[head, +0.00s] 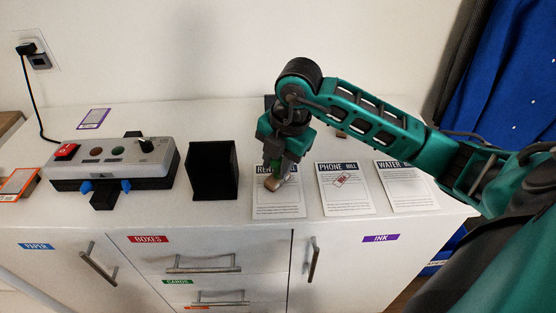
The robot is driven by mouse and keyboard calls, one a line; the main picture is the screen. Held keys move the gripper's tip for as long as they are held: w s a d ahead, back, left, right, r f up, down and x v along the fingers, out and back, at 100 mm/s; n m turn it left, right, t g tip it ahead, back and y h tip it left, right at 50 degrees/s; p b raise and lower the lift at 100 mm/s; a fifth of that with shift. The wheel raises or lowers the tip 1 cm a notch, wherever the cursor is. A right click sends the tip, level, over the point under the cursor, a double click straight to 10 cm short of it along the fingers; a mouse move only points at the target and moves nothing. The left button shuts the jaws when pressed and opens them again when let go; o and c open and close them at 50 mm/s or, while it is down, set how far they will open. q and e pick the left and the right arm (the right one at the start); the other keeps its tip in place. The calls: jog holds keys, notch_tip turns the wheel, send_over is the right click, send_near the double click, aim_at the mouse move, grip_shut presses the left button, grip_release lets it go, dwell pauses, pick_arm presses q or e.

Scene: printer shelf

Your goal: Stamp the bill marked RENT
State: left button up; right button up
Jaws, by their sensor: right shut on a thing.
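The bill marked RENT (278,206) lies on the white cabinet top, left of two other bills. Its upper part is partly hidden by my right gripper (274,178). The water bill (406,192) is farther right. My left gripper is not in view.
A black open box (213,170) stands just left of the RENT bill. A grey control box (115,165) with a red switch and blue parts sits farther left. Drawers and doors with handles are below the front edge. Bare top shows in front of the black box.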

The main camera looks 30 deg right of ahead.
notch_tip(320, 180, up, 7)
jog(key=p, duration=0.6)
dwell(0.3)
dwell(0.7)
